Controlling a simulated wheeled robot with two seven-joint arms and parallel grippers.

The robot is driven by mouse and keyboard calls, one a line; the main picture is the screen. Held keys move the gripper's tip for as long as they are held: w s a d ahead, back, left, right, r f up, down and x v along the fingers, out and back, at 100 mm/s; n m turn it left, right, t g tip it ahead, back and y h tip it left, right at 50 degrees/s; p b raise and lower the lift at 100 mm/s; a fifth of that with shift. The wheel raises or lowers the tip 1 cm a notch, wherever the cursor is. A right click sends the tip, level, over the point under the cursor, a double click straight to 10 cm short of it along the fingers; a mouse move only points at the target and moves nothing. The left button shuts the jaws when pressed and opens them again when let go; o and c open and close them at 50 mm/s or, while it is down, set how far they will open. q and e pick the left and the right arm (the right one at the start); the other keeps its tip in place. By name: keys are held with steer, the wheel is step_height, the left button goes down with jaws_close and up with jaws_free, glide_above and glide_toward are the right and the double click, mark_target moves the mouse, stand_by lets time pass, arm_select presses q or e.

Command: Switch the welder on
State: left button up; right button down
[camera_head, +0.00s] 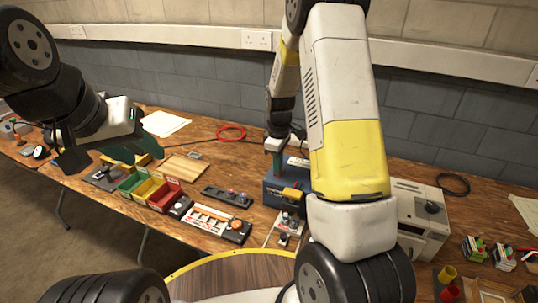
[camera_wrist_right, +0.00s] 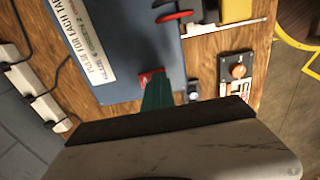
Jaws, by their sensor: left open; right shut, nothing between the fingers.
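A blue box-shaped unit (camera_head: 272,190), which looks like the welder, stands on the bench mid-view, partly behind my right arm. In the right wrist view its blue face (camera_wrist_right: 130,40) carries a white printed label (camera_wrist_right: 88,45). A small red part (camera_wrist_right: 151,76), perhaps its switch, is at the tip of my right gripper (camera_wrist_right: 155,84). The right gripper is shut and empty, its green fingers pointing down at the box in the head view (camera_head: 277,170). The fingers partly cover the red part; its position cannot be told. My left gripper (camera_head: 112,152) is open and empty at the left, above the bench.
Green, yellow and red bins (camera_head: 150,188), a black strip with buttons (camera_head: 227,196) and a panel with an orange knob (camera_head: 212,220) lie left of the blue unit. A light grey machine (camera_head: 412,205) stands right. A wall runs behind the bench.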

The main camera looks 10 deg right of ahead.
steer(key=shift+s+f, duration=0.25)
steer(key=shift+f, duration=0.2)
steer(key=shift+w+d+r, duration=0.3)
steer(key=shift+w+d, duration=0.15)
steer(key=shift+w, duration=0.2)
steer(key=shift+w+d+r, duration=0.1)
steer(key=shift+w+r, duration=0.1)
steer(key=shift+r, duration=0.25)
step_height(320, 180, up, 14)
steer(key=s+a, duration=0.1)
steer(key=shift+f, duration=0.25)
steer(key=shift+s+r, duration=0.1)
